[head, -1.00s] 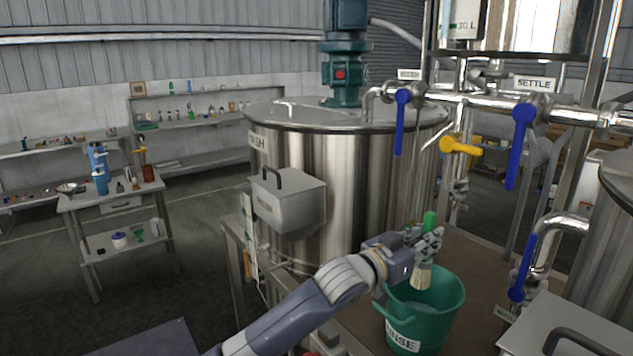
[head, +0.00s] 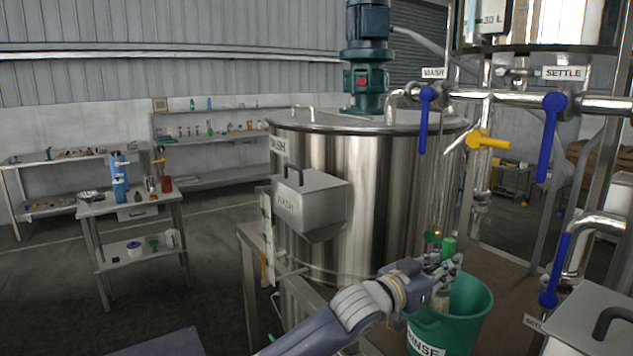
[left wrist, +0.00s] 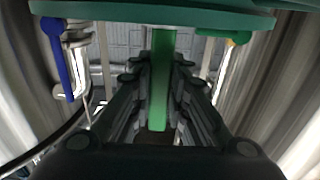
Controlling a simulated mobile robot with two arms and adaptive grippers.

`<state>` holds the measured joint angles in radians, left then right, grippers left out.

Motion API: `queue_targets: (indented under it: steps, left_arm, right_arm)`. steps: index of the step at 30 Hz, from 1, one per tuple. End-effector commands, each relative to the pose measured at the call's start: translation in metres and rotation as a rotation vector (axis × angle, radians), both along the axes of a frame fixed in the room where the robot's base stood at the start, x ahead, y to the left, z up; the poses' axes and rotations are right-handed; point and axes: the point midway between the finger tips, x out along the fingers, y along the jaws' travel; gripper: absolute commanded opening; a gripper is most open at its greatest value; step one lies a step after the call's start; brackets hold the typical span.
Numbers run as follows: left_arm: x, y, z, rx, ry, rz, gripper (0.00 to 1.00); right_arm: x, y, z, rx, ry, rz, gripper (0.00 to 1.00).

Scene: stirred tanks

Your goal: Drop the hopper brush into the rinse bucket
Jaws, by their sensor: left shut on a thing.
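The hopper brush has a green handle (head: 448,246) and pale bristles (head: 441,301) that point down. My left gripper (head: 446,268) is shut on it, with the handle top sticking up above the fingers. In the left wrist view the green handle (left wrist: 160,85) stands between the fingers. The green rinse bucket (head: 470,325), labelled RINSE, stands on the brown bench top. The brush hangs upright over the left part of its mouth, and the bristles overlap the opening. I cannot tell how deep the tips reach. My right gripper is not in view.
The steel wash tank (head: 365,190) with a grey hopper box (head: 312,205) stands behind my left arm. Pipes with blue valve handles (head: 551,135) and a yellow one (head: 490,142) rise at the right. A grey lidded box (head: 590,320) stands right of the bucket.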

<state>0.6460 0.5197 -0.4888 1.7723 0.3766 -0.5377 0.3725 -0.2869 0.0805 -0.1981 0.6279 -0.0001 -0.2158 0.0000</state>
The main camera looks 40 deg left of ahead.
Motion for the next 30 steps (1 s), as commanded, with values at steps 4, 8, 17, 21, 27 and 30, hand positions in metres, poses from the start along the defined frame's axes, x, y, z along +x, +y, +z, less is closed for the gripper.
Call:
queue_targets:
  steps: [4,8,17,21,27,30]
  left_arm:
    - [0.0,0.0,0.001,0.0,-0.001,0.0,0.39]
    - [0.0,0.0,0.001,0.0,-0.001,0.0,0.39]
    - [-0.005,0.002,0.0,0.0,0.0,0.0,0.39]
    - [-0.021,0.009,-0.001,0.0,0.001,0.0,0.39]
    - [-0.059,0.024,-0.002,0.003,0.001,0.0,0.39]
    - [-0.077,0.032,-0.002,0.002,0.002,0.001,0.39]
  right_arm:
    - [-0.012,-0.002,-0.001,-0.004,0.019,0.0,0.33]
    - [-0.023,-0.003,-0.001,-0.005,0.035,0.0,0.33]
    - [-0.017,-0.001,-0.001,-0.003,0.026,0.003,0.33]
    - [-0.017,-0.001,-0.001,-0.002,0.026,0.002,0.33]
    - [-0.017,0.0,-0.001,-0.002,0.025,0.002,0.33]
    - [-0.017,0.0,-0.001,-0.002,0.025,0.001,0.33]
